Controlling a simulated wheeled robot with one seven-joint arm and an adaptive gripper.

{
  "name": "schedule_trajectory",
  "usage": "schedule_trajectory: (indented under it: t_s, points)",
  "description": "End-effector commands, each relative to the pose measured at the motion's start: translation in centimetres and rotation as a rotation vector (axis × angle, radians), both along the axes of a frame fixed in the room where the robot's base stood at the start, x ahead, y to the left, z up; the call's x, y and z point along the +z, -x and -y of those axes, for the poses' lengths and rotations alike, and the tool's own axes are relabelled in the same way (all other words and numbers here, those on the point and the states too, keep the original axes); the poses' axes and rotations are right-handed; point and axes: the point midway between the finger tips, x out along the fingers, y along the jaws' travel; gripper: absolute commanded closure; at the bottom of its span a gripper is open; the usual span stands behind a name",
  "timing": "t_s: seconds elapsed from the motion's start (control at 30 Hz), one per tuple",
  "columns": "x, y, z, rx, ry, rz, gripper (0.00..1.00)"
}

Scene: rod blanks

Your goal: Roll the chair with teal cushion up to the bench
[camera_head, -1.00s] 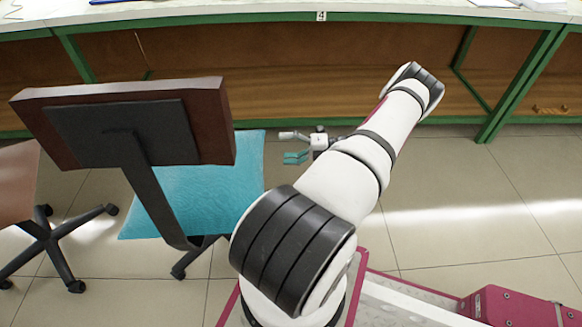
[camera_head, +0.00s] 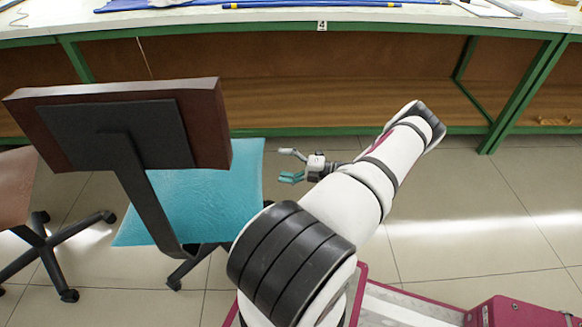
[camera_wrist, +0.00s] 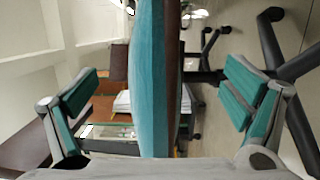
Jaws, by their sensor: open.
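The chair with the teal cushion (camera_head: 205,199) stands left of my arm in the head view, its brown backrest (camera_head: 210,125) towards me and its seat towards the bench (camera_head: 300,131). My gripper (camera_head: 288,164) is open just right of the cushion's edge, pointing at it. In the wrist view the cushion (camera_wrist: 152,80) shows edge-on between my two open, teal-padded fingers (camera_wrist: 160,103), with a gap on each side. I cannot tell whether the cushion's edge lies between the fingertips or just beyond them. Part of the chair's base is hidden by my arm.
Another chair with a brown seat (camera_head: 16,186) and a black wheeled base stands close on the left. The bench has green legs (camera_head: 520,95) and a brown back panel. Blue rods (camera_head: 310,5) lie on its top.

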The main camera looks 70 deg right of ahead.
Motion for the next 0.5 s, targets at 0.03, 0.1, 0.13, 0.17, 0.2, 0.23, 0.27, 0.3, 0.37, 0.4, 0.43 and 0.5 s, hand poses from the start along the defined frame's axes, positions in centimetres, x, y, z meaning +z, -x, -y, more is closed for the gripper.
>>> schedule_trajectory:
  t_s: [0.03, 0.1, 0.13, 0.17, 0.2, 0.23, 0.27, 0.3, 0.37, 0.4, 0.43, 0.5]
  points:
    - [-0.1, -1.0, -0.2, 0.002, -0.001, 0.003, 0.06]
    - [0.0, -2.3, -0.5, 0.002, -0.001, 0.003, 0.06]
    - [-0.1, -2.8, -0.6, 0.002, -0.001, 0.003, 0.06]
    - [-0.1, -3.3, -0.6, 0.002, 0.000, 0.002, 0.06]
    - [-0.1, -4.0, -0.8, 0.002, -0.001, 0.003, 0.06]
    - [-0.1, -4.6, -0.9, 0.002, 0.000, 0.002, 0.06]
    - [-0.1, -5.1, -1.0, 0.002, 0.000, 0.002, 0.06]
    - [-0.1, -5.8, -1.1, 0.001, 0.000, 0.002, 0.06]
    - [-0.1, -6.7, -1.3, 0.002, 0.000, 0.002, 0.06]
    - [-0.1, -7.3, -1.4, 0.002, 0.000, 0.002, 0.06]
    - [0.0, -7.7, -1.5, 0.002, 0.000, 0.002, 0.06]
    - [-0.1, -8.6, -1.6, 0.002, 0.000, 0.001, 0.06]
